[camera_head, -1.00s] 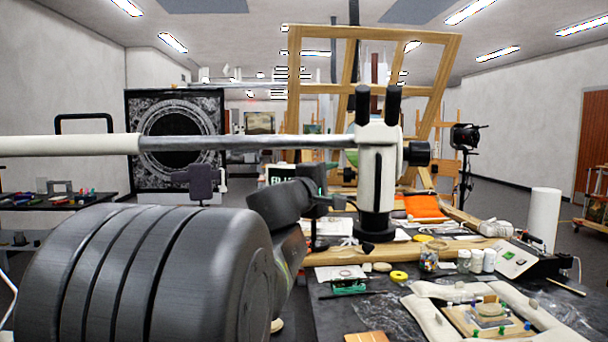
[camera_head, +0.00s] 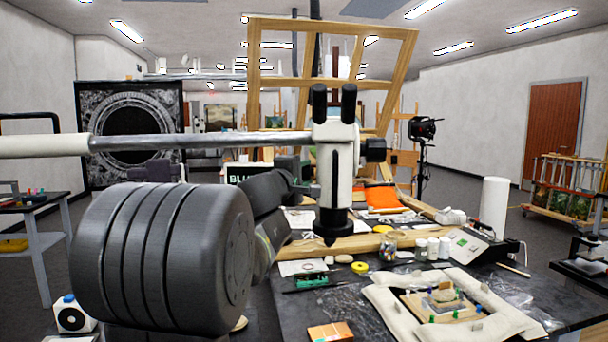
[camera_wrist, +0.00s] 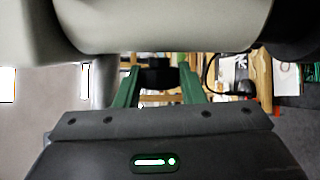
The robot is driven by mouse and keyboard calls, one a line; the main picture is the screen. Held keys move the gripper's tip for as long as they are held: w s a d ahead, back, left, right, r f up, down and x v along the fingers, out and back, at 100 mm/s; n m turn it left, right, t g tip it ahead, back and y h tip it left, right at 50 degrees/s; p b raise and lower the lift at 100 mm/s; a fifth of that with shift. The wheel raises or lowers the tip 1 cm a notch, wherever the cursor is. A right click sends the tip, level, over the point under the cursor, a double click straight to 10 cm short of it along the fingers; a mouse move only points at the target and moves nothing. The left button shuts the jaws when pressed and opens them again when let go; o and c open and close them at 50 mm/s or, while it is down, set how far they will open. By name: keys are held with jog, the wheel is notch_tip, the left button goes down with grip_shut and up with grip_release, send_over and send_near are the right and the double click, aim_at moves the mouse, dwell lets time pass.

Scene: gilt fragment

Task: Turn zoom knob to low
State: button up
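The white stereo microscope (camera_head: 339,185) with black eyepieces hangs from a horizontal boom (camera_head: 240,142) in the head view. A black knob (camera_head: 375,150) sticks out from the right side of its head. No zoom marking can be read. My gripper is largely hidden in the head view, behind my dark arm at the microscope's left. In the wrist view my gripper (camera_wrist: 160,72) has two green fingers standing apart. A dark, rounded thing (camera_wrist: 158,77) shows between their tips; I cannot tell whether they touch it. A large pale grey form crosses the top of that view.
The dark worktable (camera_head: 300,312) holds jars, a yellow roll (camera_head: 359,267), a padded frame holder (camera_head: 385,308) and a white paper roll (camera_head: 494,207). A wooden easel frame (camera_head: 255,75) stands behind the microscope.

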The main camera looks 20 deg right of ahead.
jog(key=shift+c, duration=1.1)
jog(key=shift+r+p, duration=0.2)
jog(key=shift+p, duration=0.5)
jog(key=p, duration=0.3)
jog(key=shift+r+n+g+y+p, duration=0.3)
jog(key=shift+y+p, duration=0.1)
jog(key=g+y+p, duration=0.1)
jog(key=p, duration=0.5)
jog(key=shift+r+n+y, duration=0.15)
jog(key=shift+n+y, duration=0.15)
jog(key=g+y+p, duration=0.1)
jog(key=p, duration=0.2)
jog(key=shift+n, duration=0.3)
jog(key=shift+w+f+g+y+p, duration=0.2)
jog(key=shift+g+y+p, duration=0.2)
jog(key=shift+g+p, duration=0.2)
jog(key=shift+n+g+y, duration=0.4)
jog(key=shift+g+y, duration=0.3)
jog(key=shift+g, duration=0.2)
jog(key=shift+g+p, duration=0.3)
